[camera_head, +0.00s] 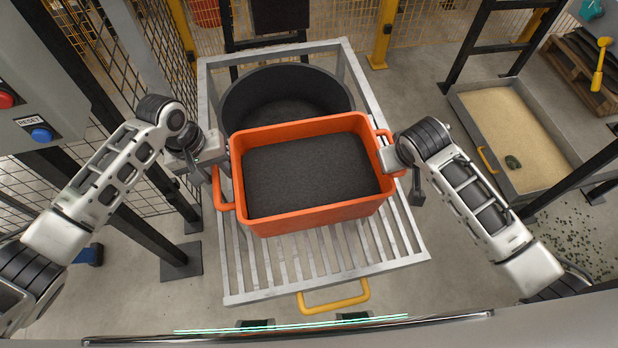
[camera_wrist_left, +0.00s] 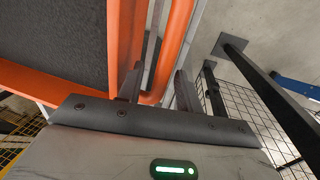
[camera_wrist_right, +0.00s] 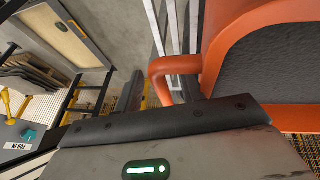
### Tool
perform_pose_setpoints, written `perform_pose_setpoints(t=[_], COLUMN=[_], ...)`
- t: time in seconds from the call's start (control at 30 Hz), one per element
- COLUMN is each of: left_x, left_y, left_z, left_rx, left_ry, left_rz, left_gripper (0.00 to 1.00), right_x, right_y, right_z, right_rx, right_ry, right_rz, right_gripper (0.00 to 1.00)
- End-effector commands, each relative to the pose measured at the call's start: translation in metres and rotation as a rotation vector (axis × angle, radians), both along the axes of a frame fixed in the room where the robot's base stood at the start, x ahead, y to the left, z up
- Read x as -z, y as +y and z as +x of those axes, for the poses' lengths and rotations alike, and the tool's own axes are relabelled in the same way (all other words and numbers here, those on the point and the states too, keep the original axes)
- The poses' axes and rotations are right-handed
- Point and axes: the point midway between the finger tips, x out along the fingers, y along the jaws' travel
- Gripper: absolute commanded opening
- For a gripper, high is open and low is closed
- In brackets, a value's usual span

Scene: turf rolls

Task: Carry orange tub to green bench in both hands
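The orange tub (camera_head: 305,222), filled with dark granular material, sits level on a slatted metal stand (camera_head: 285,270). It has an orange loop handle at each end. My left gripper (camera_head: 209,175) is at the left handle (camera_head: 217,188); in the left wrist view its fingers (camera_wrist_left: 158,88) stand apart on either side of the handle bar. My right gripper (camera_head: 404,178) is at the right handle, which shows in the right wrist view (camera_wrist_right: 160,78) between its spread fingers (camera_wrist_right: 165,92). Gaps show beside both bars. I see no green bench in these views.
A round black tub (camera_head: 285,85) stands behind the orange tub on the stand. A yellow handle (camera_head: 333,298) sticks out from the stand's front. A sand-filled tray (camera_head: 515,135) lies to the right. A control box (camera_head: 40,85) and mesh fence are at left.

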Motion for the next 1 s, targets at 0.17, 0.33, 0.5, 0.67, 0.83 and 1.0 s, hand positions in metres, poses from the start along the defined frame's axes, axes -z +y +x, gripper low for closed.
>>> perform_pose_setpoints(t=[0.17,0.33,0.5,0.67,0.83,1.0], left_x=[0.0,0.0,0.0,-0.002,-0.011,-0.029], left_y=[0.0,0.0,0.0,0.0,0.0,0.0], left_z=[0.0,0.0,0.0,0.0,0.001,0.001], left_rx=[0.0,0.0,0.0,0.0,0.0,0.0], left_ry=[0.001,0.001,0.001,-0.001,-0.001,-0.001], left_rz=[0.0,0.0,0.0,-0.002,-0.002,-0.002], left_gripper=[0.3,0.0,0.0,0.0,0.0,0.0], right_x=[0.0,0.0,0.0,-0.003,-0.012,-0.029], right_y=[0.0,0.0,0.0,0.0,0.0,0.0], right_z=[0.0,0.0,0.0,0.001,0.001,0.001], right_rx=[0.0,0.0,0.0,0.0,0.0,0.0], right_ry=[0.0,0.0,0.0,-0.003,-0.003,-0.003], right_rz=[0.0,0.0,0.0,0.001,0.001,0.001], right_gripper=[0.34,0.0,0.0,0.0,0.0,0.0])
